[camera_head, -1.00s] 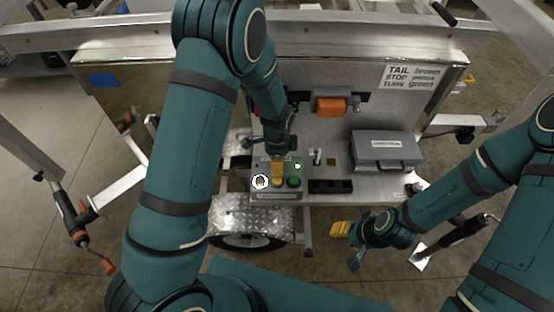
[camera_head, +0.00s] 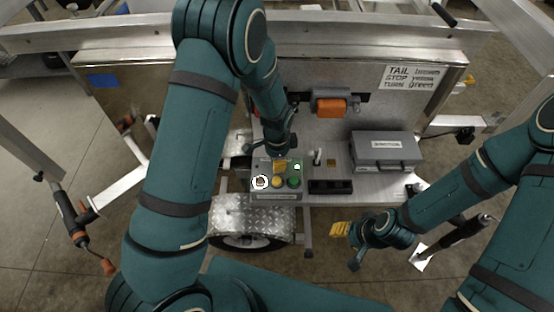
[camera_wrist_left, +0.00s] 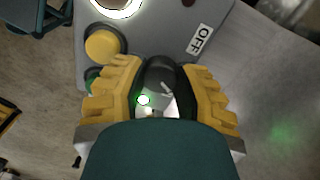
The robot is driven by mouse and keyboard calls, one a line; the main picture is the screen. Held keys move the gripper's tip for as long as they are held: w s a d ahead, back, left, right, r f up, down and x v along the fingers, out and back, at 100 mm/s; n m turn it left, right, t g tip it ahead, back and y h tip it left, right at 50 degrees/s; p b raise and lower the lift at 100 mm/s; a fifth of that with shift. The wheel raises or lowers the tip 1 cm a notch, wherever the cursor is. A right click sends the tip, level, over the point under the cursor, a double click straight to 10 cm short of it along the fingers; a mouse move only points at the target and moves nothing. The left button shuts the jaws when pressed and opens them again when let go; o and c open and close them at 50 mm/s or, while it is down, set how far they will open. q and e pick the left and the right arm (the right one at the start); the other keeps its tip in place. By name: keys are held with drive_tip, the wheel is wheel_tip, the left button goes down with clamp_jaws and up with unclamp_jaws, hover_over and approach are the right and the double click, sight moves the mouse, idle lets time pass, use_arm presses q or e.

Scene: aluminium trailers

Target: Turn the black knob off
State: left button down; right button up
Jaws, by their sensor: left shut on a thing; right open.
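The black knob (camera_wrist_left: 161,72) shows in the left wrist view between the yellow fingers of my left gripper (camera_wrist_left: 160,95), which is shut on it. The knob sits on a grey control box (camera_head: 262,195), beside a label (camera_wrist_left: 199,39) reading OFF. In the head view my left gripper (camera_head: 280,166) reaches down over the top of the box and hides the knob. My right gripper (camera_head: 340,229) is open and empty, to the right of the box and apart from it.
The box also bears a yellow button (camera_head: 278,183), a green button (camera_head: 294,183) and a lit white one (camera_head: 260,182). A grey case (camera_head: 384,146) stands on the shelf to the right. A black socket block (camera_head: 330,187) lies beside the box.

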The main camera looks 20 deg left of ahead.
use_arm(q)
drive_tip(key=n, duration=0.4)
drive_tip(key=shift+n, duration=0.3)
drive_tip(key=n, duration=0.3)
drive_tip(key=shift+n, duration=0.4)
drive_tip(key=n+p, duration=0.1)
drive_tip(key=n, duration=0.2)
drive_tip(key=shift+n+p, duration=0.4)
drive_tip(key=shift+n, duration=1.6)
drive_tip(key=c, duration=0.6)
unclamp_jaws()
